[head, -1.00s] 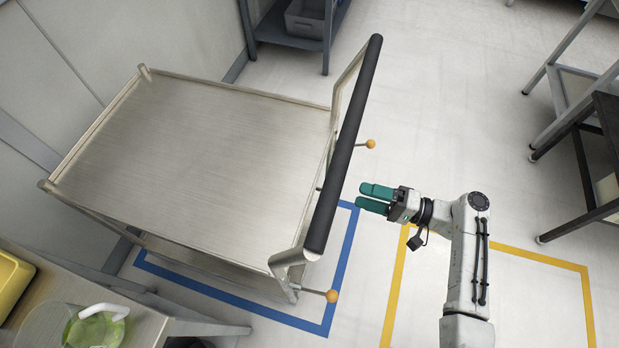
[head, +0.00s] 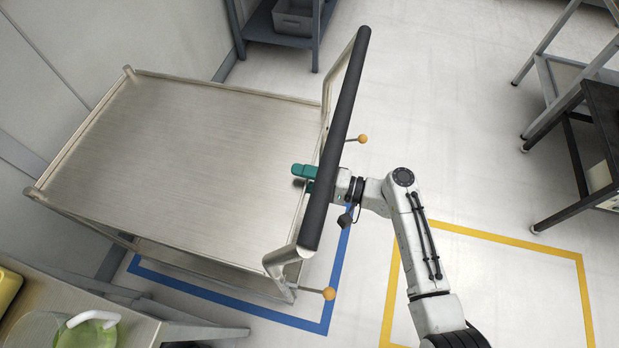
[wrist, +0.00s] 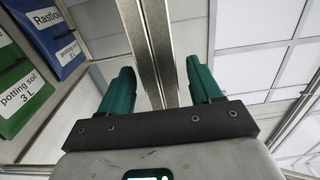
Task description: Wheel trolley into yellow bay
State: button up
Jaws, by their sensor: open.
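The steel trolley (head: 180,160) stands beside the wall, at least partly over the blue floor outline (head: 235,307). My gripper (head: 303,177) is open at the trolley's handle side. The black grip crosses in front of it, and its green fingertips show just left of the grip. In the wrist view, a metal bar (wrist: 155,50) runs between the open fingers; contact cannot be told.
A shelf with a grey bin (head: 297,17) is behind. Dark and grey racks (head: 600,110) stand at right. Floor between is clear.

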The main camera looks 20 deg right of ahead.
jog(key=c, duration=1.2)
jog(key=shift+f, duration=0.1)
jog(key=shift+s+f, duration=0.1)
dwell(0.3)
